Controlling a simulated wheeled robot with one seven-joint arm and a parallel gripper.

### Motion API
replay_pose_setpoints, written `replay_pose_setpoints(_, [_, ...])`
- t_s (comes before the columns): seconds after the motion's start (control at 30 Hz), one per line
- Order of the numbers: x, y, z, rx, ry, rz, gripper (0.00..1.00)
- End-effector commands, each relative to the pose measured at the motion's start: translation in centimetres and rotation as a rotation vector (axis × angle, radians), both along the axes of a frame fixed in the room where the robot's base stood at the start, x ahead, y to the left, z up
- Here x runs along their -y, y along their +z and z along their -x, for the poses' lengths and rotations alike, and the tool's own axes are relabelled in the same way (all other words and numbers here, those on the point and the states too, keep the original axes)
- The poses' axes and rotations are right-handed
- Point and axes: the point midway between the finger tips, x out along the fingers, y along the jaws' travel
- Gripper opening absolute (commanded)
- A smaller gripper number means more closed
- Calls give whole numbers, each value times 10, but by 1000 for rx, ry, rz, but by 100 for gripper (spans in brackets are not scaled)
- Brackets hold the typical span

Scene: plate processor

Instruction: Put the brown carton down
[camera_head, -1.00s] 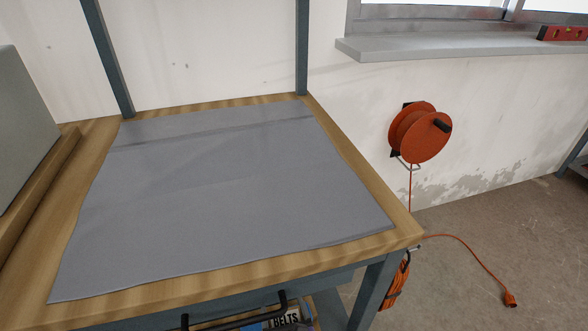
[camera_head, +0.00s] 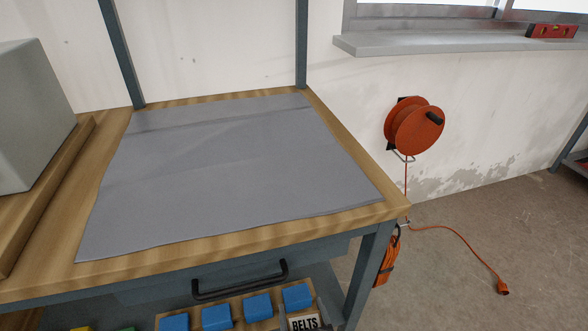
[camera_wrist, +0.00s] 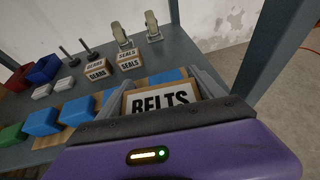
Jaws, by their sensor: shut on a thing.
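The brown carton (camera_wrist: 160,97), with a white label reading BELTS, lies between the two grey fingers of my gripper (camera_wrist: 163,92) in the wrist view. The gripper is shut on it. The carton's lower part is hidden by the gripper body, so I cannot tell whether it touches the shelf (camera_wrist: 185,50). In the head view, the labelled carton (camera_head: 305,323) shows at the bottom edge, low beside the table's right front leg. A grey finger shows at its right side.
Several blue blocks (camera_wrist: 42,122) sit on a wooden board left of the carton. Cartons marked GEARS (camera_wrist: 96,69) and SEALS (camera_wrist: 130,62), casters (camera_wrist: 121,35) and red bin (camera_wrist: 19,78) stand behind. The workbench's grey mat (camera_head: 230,170) is bare. A drawer handle (camera_head: 240,280) juts out above.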

Motion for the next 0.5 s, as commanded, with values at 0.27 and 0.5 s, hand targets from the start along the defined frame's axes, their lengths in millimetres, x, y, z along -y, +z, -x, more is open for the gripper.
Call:
replay_pose_setpoints(0.27, [59,2,27,0,7,6,33])
replay_pose_setpoints(0.5, [122,27,45,2,62,8,33])
